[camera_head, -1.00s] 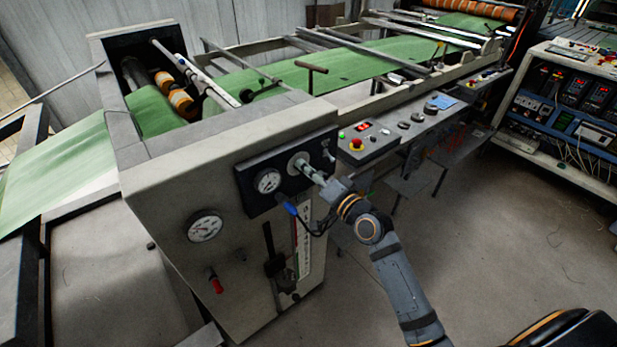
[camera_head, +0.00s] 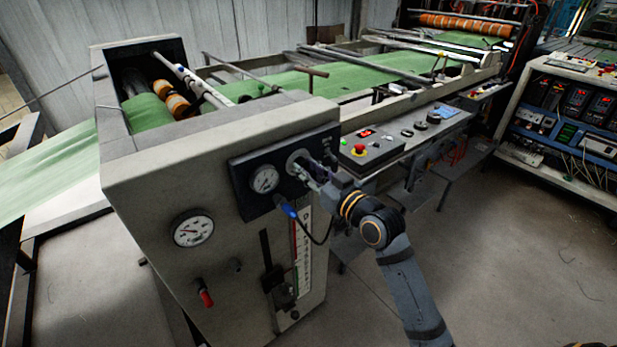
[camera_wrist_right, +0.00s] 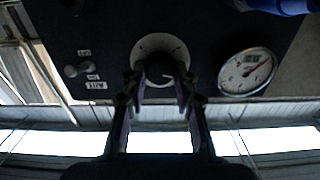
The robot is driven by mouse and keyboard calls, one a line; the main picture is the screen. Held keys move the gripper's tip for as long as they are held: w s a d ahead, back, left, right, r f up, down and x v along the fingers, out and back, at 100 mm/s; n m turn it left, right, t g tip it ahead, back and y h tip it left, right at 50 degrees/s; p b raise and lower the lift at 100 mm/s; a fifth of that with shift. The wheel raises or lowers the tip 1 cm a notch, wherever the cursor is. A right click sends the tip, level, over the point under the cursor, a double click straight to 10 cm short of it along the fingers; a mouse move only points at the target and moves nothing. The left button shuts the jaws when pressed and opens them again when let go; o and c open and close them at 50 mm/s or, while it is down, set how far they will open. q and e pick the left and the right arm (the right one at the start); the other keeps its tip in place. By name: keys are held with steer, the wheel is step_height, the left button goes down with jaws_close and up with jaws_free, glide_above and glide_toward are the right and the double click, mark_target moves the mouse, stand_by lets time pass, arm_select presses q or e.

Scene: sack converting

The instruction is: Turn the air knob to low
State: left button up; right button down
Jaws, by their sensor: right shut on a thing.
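The air knob is a dark round knob (camera_wrist_right: 159,70) on a pale round dial plate, which also shows in the head view (camera_head: 298,161), on the black panel (camera_head: 243,190) of the machine's end. My right gripper (camera_wrist_right: 159,84) has its two fingers on either side of the knob and is shut on it. A white pointer line shows on the knob's face in the wrist view. In the head view my right gripper (camera_head: 305,170) reaches the dial and hides part of it. My left gripper is not in view.
A small gauge (camera_head: 264,181) sits left of the knob, with a blue fitting (camera_head: 289,210) below. A toggle switch (camera_wrist_right: 76,70) is on the knob's other side. A larger gauge (camera_head: 193,230) and red handle (camera_head: 205,298) are lower. A console with a red button (camera_head: 359,149) stands right.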

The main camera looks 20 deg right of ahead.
arm_select(q)
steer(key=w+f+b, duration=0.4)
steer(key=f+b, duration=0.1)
steer(key=b, duration=0.1)
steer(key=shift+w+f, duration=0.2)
arm_select(e)
steer(key=shift+f+n, duration=0.2)
steer(key=shift+n, duration=5.8)
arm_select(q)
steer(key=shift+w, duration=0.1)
arm_select(e)
steer(key=c, duration=1)
jaws_free()
steer(key=shift+c, duration=0.2)
steer(key=shift+r, duration=0.1)
